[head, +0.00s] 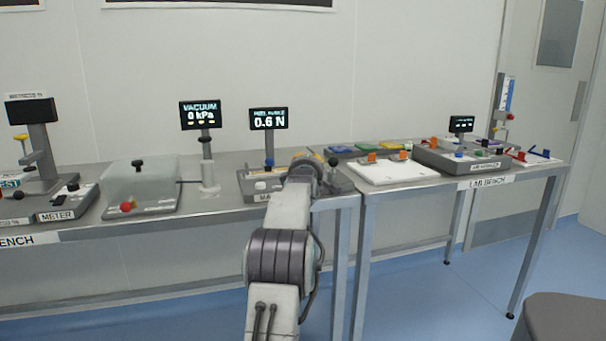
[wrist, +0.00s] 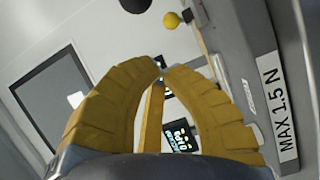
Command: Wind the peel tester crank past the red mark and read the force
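The peel tester (head: 255,186) stands at the right end of the left bench, and its screen (head: 268,119) reads 0.6 N. A dark round knob (head: 333,161) shows beside my arm; I cannot tell whether it belongs to the crank. In the wrist view, a black ball (wrist: 135,4) and a small yellow ball (wrist: 171,19) lie beyond the fingertips. I cannot make out the red mark.
A vacuum screen (head: 201,115) reading 0 kPa and a clear-lidded box (head: 140,187) stand left of the tester. The right bench (head: 490,183) holds a white board (head: 393,171) and a grey device (head: 462,158). A dark stool (head: 565,318) is at front right.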

